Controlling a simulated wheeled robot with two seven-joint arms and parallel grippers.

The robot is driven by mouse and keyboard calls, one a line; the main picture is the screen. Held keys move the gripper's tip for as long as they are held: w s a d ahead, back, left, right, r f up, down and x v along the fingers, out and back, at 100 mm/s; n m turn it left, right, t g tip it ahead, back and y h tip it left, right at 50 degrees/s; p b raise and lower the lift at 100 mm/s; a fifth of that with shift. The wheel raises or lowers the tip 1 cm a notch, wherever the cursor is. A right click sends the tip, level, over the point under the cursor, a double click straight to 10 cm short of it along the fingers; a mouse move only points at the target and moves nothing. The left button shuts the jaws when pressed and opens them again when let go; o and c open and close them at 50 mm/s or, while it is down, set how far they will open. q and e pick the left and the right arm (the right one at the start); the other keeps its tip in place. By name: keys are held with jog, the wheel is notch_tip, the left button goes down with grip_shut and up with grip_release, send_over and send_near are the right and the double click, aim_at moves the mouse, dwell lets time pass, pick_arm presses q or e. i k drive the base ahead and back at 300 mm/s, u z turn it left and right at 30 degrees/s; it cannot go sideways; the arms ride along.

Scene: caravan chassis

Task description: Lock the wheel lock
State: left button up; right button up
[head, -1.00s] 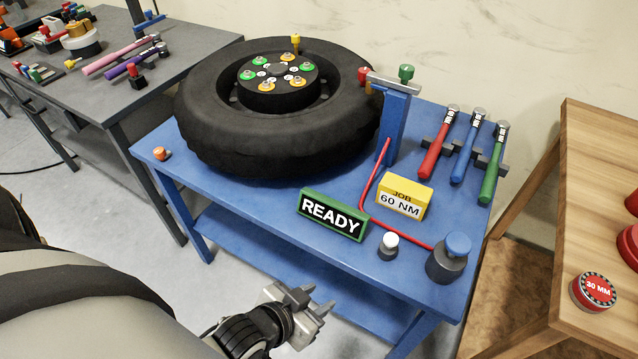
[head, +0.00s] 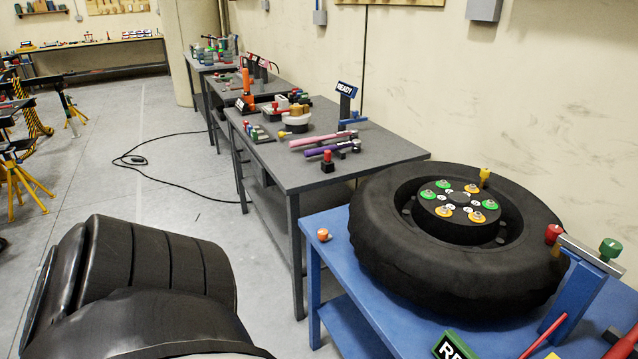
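The black wheel (head: 375,235) lies flat on the blue table (head: 330,230) at the right. Its hub (head: 458,212) carries several green and yellow nuts. A yellow upright peg (head: 484,177) stands at the hub's far side. Beside the wheel, at the right edge, a blue post (head: 577,292) carries a grey crossbar with a red knob (head: 553,233) and a green knob (head: 610,249). I cannot tell which of these parts is the wheel lock or whether it is locked. Neither gripper is in view; a large dark arm link of mine fills the lower left.
A grey table (head: 375,155) with tools stands behind the blue table, and more benches run back along the wall. A black cable (head: 150,172) lies on the floor. A green-framed sign (head: 452,347) is cut off at the bottom.

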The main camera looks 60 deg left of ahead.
aim_at(323, 234)
jog(key=u, duration=1.3)
jog(key=k, duration=1.35)
jog(key=z, duration=0.3)
jog(key=i, duration=0.35)
jog(key=u, duration=0.95)
jog(key=i, duration=1.9)
jog(key=z, duration=0.25)
